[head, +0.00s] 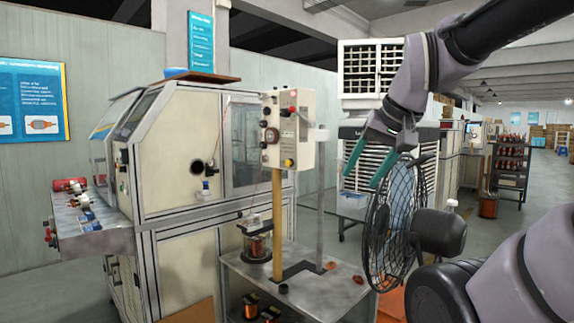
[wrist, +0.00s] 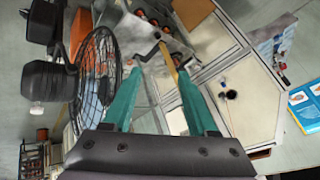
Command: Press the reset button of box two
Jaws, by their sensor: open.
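A cream control box (head: 295,128) stands on a wooden post and a metal post, left of my gripper in the head view. Its front and side carry a red knob (head: 291,111), a black dial (head: 271,135) and a yellow button (head: 289,162). I cannot read a label that names box two or a reset button. My gripper (head: 361,184) has two teal fingers, spread apart and empty, in the air right of the box. The open fingers also show in the wrist view (wrist: 158,70); the box cannot be made out there.
A black fan (head: 390,225) stands close below and right of my gripper. A metal table (head: 330,290) with wire spools is under the box. A large cream machine (head: 185,150) is behind it at left. A white air cooler (head: 370,70) stands behind my gripper.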

